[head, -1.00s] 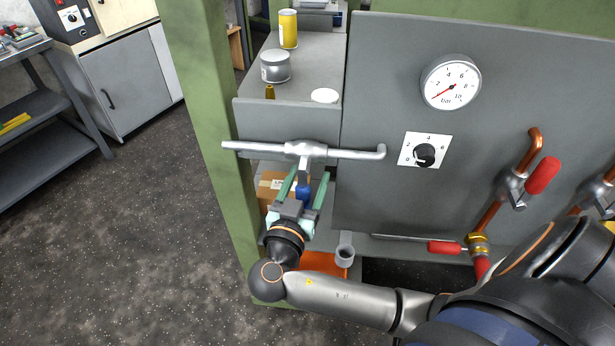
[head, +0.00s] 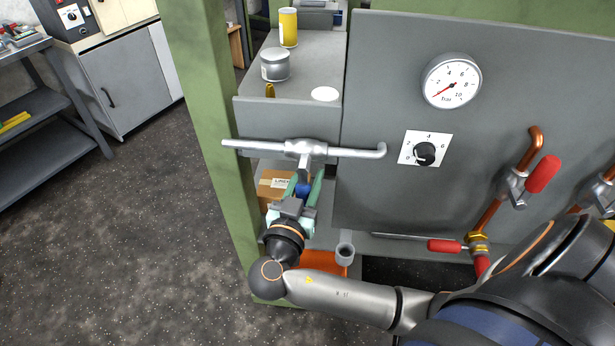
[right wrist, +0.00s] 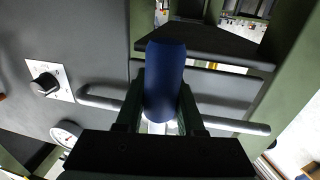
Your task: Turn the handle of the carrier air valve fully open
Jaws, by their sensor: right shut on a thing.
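The carrier air valve (head: 305,149) sits on a silver horizontal pipe (head: 352,153) in front of the grey cabinet. Its blue handle (head: 304,190) hangs down from the valve body, crosswise to the pipe. In the right wrist view the blue handle (right wrist: 165,80) stands large between the two dark fingers, with the pipe (right wrist: 232,122) behind it. My right gripper (head: 308,184) reaches up from below, and its green fingers are shut on the blue handle, hiding part of it. My left gripper is not in view.
A green post (head: 203,120) stands close left of the valve. A grey panel with a pressure gauge (head: 452,81) and a black knob (head: 425,154) is to the right. Red-handled valves (head: 542,174) on copper pipes are further right. A cardboard box (head: 272,185) lies behind my gripper.

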